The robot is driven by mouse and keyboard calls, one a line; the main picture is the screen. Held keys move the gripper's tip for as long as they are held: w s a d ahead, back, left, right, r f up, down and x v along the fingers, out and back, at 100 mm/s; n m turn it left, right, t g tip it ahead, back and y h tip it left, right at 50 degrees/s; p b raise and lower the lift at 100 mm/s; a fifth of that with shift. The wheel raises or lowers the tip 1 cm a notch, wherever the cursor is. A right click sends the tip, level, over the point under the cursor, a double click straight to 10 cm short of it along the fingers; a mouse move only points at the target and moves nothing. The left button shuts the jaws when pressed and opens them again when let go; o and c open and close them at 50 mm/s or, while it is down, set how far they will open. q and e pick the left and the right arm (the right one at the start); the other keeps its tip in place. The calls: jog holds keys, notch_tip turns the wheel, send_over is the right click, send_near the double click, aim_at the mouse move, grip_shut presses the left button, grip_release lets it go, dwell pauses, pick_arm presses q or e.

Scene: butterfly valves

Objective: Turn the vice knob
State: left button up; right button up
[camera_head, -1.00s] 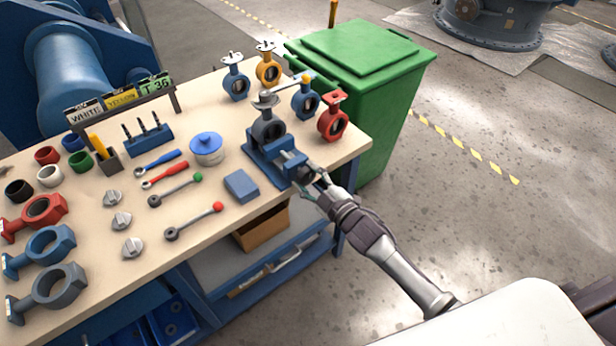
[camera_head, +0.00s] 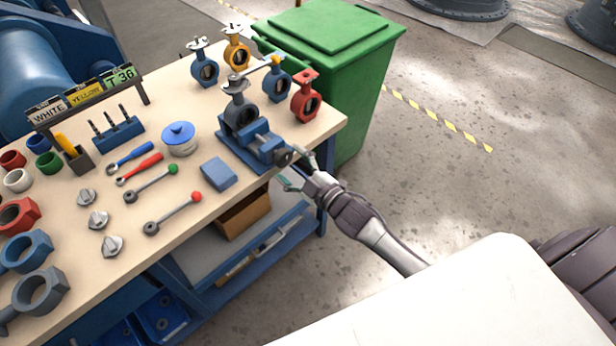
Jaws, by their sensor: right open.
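The blue vice (camera_head: 252,145) stands at the near right part of the workbench and holds a dark grey butterfly valve (camera_head: 239,108) upright. The vice knob (camera_head: 284,157) is a dark round piece on the vice's front end, facing my right gripper. My right gripper (camera_head: 298,172) is open just off the bench edge, close to the knob. Its fingers spread to either side with a gap in front of the knob; whether one finger touches it is too small to tell. My left gripper is not in view.
The wooden workbench (camera_head: 98,265) holds a blue valve (camera_head: 204,68), a yellow valve (camera_head: 236,50), a red valve (camera_head: 306,98), wrenches, a blue-lidded pot (camera_head: 180,138) and a blue block (camera_head: 219,173). A green bin (camera_head: 345,60) stands behind the bench's right end. The floor at right is clear.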

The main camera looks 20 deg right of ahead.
jog(key=v, duration=0.9)
jog(key=shift+s, duration=0.3)
jog(key=s+d+f+m+g+h, duration=0.2)
jog(key=s+f, duration=0.1)
jog(key=f, duration=0.6)
jog(key=s+d+f+m+g+h, duration=0.1)
jog(key=s+f+m+g, duration=0.15)
jog(key=f, duration=0.65)
jog(key=s+d+f+m+g+h, duration=0.2)
jog(key=s+f, duration=0.2)
jog(key=f, duration=0.6)
jog(key=s+a+f+m+g, duration=0.1)
jog(key=s+f+g, duration=0.2)
jog(key=s+f, duration=0.3)
jog(key=s+a+f+m+g, duration=0.1)
jog(key=s+f+g, duration=0.2)
jog(key=s, duration=1)
jog(key=s+f+m+g+h, duration=0.1)
jog(key=s+f+m+g, duration=0.1)
jog(key=s+f, duration=0.6)
jog(key=shift+s+a+f+g, duration=0.4)
jog(key=shift+s+g, duration=0.35)
jog(key=shift+s, duration=0.35)
